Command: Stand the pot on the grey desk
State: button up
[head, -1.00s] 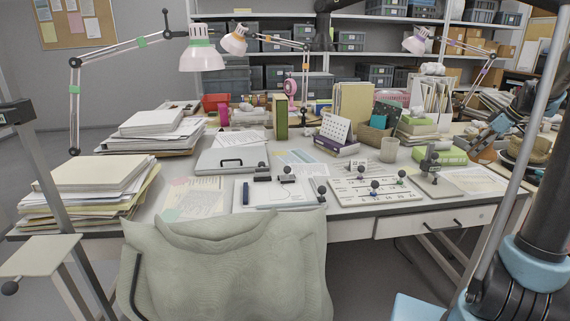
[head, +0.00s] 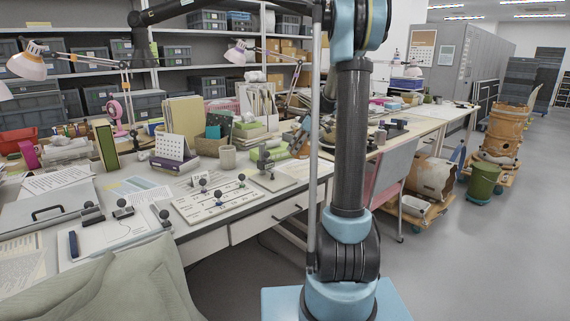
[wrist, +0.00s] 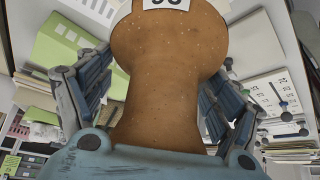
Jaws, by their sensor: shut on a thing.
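In the wrist view a brown, speckled pot (wrist: 165,50) fills the middle, with a wide rounded part above and a narrower part nearer my palm. A white number label is cut off at the top edge. My gripper (wrist: 155,95) has its fingers against both sides of the pot. In the head view my upright arm stands in front, and I cannot make out the pot. The grey desk (head: 260,220) stands at the left with a crowded top.
A draped chair (head: 125,290) stands in front.

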jog(key=shift+f, duration=3.6)
jog(key=o, duration=1.4)
jog(key=shift+o, duration=0.2)
